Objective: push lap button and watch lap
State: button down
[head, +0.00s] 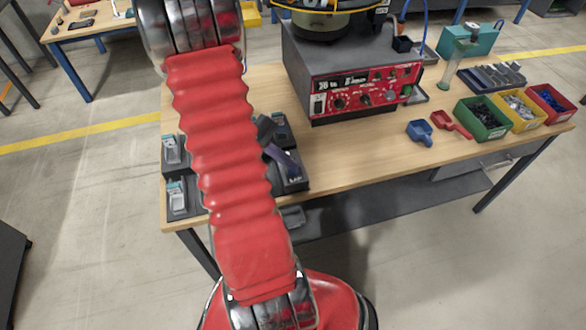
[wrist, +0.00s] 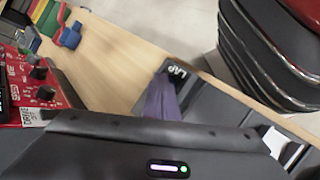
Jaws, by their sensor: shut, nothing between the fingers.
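The dark lap station (head: 299,186), a low block with white "LAP" lettering, sits near the table's front edge beside my arm in the head view. The LAP lettering (wrist: 178,70) also shows at upper centre in the wrist view. My gripper (head: 292,170) is shut and empty, with its dark purple fingers slanting down to the LAP station. In the wrist view, my gripper (wrist: 163,80) overlaps the station just below the lettering. I cannot tell whether the fingertips touch it. The button itself and any lap display are hidden or too small to read.
Other small dark stations stand at upper left (head: 171,150), lower left (head: 177,198) and behind the LAP station (head: 281,124). A red-fronted feeder control box (head: 365,92) stands behind. Blue (head: 421,131) and red scoops and parts bins lie right. The front middle tabletop is clear.

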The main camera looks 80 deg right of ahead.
aim_at(289, 169)
jog(key=shift+r, duration=0.8)
jog(key=shift+r, duration=0.15)
jog(key=shift+r, duration=2.4)
jog(key=shift+w+f, duration=0.1)
jog(key=w+a+r+n+t, duration=0.1)
jog(key=w+a+r+t, duration=0.25)
jog(key=w+a, duration=0.55)
jog(key=w+a+r+n+t, duration=0.1)
jog(key=w+a+r+t, duration=0.1)
jog(key=w+a+t, duration=0.6)
jog(key=a+r+n+t, duration=0.1)
jog(key=a+r+n, duration=0.1)
jog(key=a+r, duration=0.2)
jog(key=w+a+r+n+t, duration=0.1)
jog(key=a+r+n, duration=0.1)
jog(key=a, duration=0.9)
jog(key=w+a+r+n+t+y, duration=0.1)
jog(key=a+r, duration=0.4)
jog(key=a, duration=0.3)
jog(key=shift+w+r+n, duration=0.15)
jog(key=shift+r+n, duration=0.15)
jog(key=shift+n, duration=0.1)
